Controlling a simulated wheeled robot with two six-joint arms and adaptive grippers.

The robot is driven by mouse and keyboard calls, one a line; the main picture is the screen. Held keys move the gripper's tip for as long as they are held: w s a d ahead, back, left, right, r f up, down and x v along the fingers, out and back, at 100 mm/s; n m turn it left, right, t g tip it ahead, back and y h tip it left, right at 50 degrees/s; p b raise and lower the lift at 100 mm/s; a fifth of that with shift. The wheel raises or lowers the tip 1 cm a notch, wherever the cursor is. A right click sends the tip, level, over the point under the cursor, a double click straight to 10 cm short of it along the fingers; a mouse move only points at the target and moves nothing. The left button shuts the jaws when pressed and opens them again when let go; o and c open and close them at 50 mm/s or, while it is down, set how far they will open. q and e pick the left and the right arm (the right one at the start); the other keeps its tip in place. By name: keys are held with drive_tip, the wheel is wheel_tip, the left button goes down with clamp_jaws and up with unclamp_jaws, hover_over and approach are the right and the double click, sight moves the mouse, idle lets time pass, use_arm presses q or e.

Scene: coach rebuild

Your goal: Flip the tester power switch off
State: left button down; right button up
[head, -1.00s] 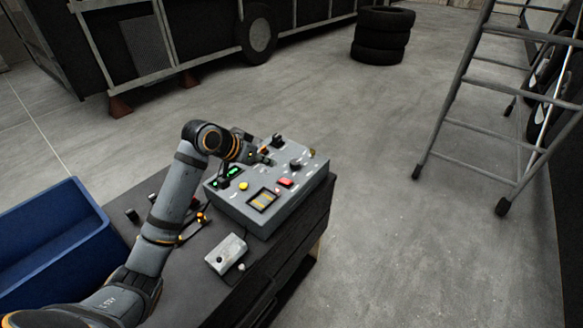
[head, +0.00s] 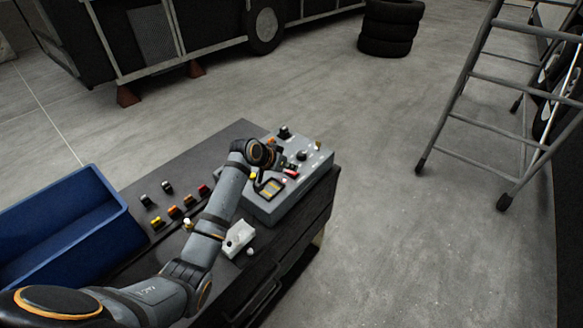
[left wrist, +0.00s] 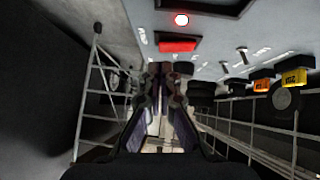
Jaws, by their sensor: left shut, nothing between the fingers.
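The tester (head: 262,210) is a grey box with a sloped control panel on the dark cabinet top. A red switch-like block (head: 292,168) sits on its panel beside a framed yellow display (head: 271,188). In the left wrist view the red block (left wrist: 178,46) shows near the top, beyond the fingertips. Which control is the power switch, and its position, I cannot tell. My left gripper (head: 277,163) is over the panel, shut and empty, close to the red block. In the left wrist view its fingers (left wrist: 160,72) point ahead; contact is unclear. My right gripper is not in view.
A small white box (head: 239,238) lies in front of the tester. Several coloured fuse-like blocks (head: 174,211) stand left of my arm, near a blue bin (head: 60,228). A ladder (head: 490,110) and stacked tyres (head: 390,27) stand on open floor.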

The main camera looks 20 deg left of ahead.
use_arm(q)
drive_tip(key=shift+s+f, duration=0.15)
drive_tip(key=shift+f, duration=0.4)
drive_tip(key=shift+d+f, duration=0.1)
drive_tip(key=shift+f, duration=0.1)
drive_tip(key=shift+d+f+y, duration=0.1)
drive_tip(key=shift+f+y, duration=0.2)
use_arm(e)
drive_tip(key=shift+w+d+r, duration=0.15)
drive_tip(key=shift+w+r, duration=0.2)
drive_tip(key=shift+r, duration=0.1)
use_arm(q)
drive_tip(key=shift+w+a+r+p, duration=0.15)
drive_tip(key=shift+a+r+p, duration=0.1)
drive_tip(key=shift+a, duration=0.15)
drive_tip(key=shift+w+a+r+p, duration=0.1)
drive_tip(key=shift+a+p, duration=0.1)
drive_tip(key=shift+a, duration=0.15)
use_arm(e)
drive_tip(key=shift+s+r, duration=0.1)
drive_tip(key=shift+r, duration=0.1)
